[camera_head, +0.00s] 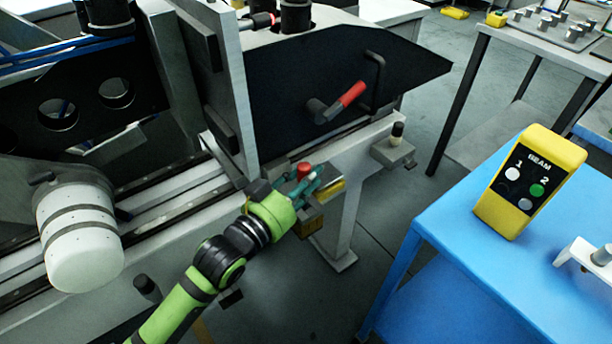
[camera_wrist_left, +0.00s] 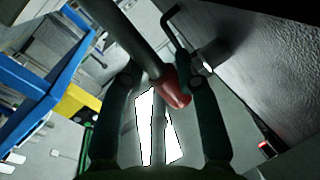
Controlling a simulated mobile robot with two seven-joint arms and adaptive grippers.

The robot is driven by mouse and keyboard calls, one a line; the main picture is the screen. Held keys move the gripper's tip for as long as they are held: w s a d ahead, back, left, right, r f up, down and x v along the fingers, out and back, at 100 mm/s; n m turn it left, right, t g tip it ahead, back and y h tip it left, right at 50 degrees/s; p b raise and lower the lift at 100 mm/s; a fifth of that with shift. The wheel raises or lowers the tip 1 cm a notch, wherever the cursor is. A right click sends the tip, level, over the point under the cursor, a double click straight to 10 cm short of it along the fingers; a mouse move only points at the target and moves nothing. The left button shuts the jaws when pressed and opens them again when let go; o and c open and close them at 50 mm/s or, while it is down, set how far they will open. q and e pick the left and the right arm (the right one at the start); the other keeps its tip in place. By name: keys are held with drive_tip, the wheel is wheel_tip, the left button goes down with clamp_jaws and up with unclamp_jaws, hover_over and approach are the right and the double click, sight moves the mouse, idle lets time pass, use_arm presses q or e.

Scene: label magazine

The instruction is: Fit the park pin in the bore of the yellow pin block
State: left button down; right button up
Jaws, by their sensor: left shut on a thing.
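My left gripper (camera_head: 306,183) is shut on the park pin at the end of the machine's rail. The pin's red knob (camera_head: 304,170) stands up at the fingertips. In the left wrist view the red knob (camera_wrist_left: 174,90) lies between the fingers, and the grey shaft (camera_wrist_left: 137,38) runs off the top edge. A yellow part (camera_head: 331,191), which looks like the yellow pin block, is close beside the fingertips and partly hidden by them. Its bore is not visible. I cannot tell whether the shaft is in the bore or apart from it. My right gripper is not in view.
A black side plate with a red-gripped lever (camera_head: 350,95) and a black bent handle (camera_head: 376,72) stands behind the gripper. A blue table (camera_head: 440,230) on the right carries a yellow BEAM box (camera_head: 530,183). Open floor lies between machine and table.

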sight(306, 210)
use_arm(q)
drive_tip(key=shift+f+b, duration=1.4)
drive_tip(key=shift+f, duration=1)
drive_tip(key=shift+f+b, duration=0.3)
drive_tip(key=shift+f, duration=0.2)
